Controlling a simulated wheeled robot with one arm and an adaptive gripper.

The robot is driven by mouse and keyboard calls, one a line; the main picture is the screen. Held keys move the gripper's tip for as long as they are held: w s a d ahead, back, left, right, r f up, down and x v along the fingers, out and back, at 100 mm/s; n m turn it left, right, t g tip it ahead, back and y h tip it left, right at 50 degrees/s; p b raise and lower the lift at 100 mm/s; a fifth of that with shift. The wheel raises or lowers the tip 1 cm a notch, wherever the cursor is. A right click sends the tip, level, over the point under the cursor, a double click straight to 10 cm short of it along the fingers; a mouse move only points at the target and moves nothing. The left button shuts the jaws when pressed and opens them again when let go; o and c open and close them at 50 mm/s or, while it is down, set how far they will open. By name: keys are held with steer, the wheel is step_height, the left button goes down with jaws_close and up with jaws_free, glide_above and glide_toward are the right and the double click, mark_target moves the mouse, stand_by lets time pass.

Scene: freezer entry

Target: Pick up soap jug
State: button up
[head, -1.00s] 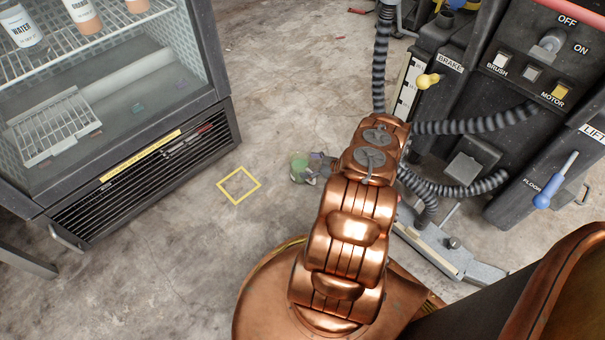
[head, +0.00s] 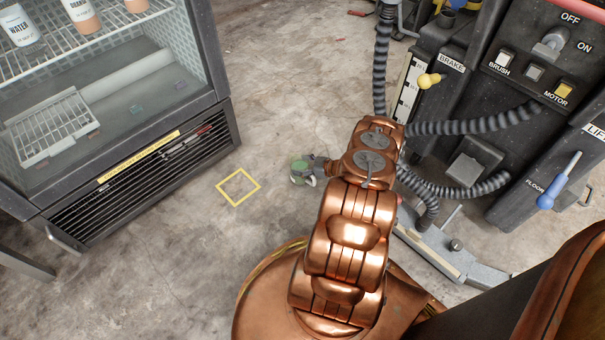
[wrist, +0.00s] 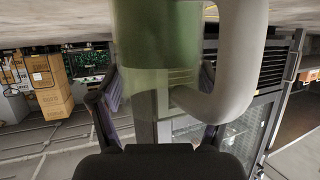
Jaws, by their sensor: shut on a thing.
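The soap jug (head: 301,170) is green with a pale handle. In the head view it shows small, just left of the end of my arm and right of the yellow floor square. In the wrist view the soap jug (wrist: 155,35) is close up, with a translucent green body and a thick grey handle curving on the right. My gripper (wrist: 158,88) has a dark finger on each side of the jug and is shut on it. The arm hides part of the gripper in the head view; I cannot tell the jug's height above the floor.
A yellow square outline (head: 238,187) marks the bare concrete floor left of the jug. A glass-fronted cooler (head: 125,160) with bottles stands at the left. A dark floor machine (head: 470,110) with ribbed hoses and levers stands close on the right.

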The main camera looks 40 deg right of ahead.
mark_target(292, 159)
steer(key=c, duration=0.7)
steer(key=shift+r, duration=0.25)
step_height(292, 159, up, 3)
steer(key=shift+r+p, duration=0.1)
steer(key=shift+p, duration=0.9)
steer(key=s+d+p, duration=0.1)
steer(key=s, duration=0.4)
steer(key=s+d+r+p, duration=0.1)
steer(key=s+p, duration=0.1)
steer(key=s, duration=0.3)
steer(key=s+d+p, duration=0.1)
steer(key=s, duration=0.4)
steer(key=shift+s+d+r, duration=0.2)
steer(key=shift+s+d, duration=0.1)
steer(key=shift+d, duration=0.05)
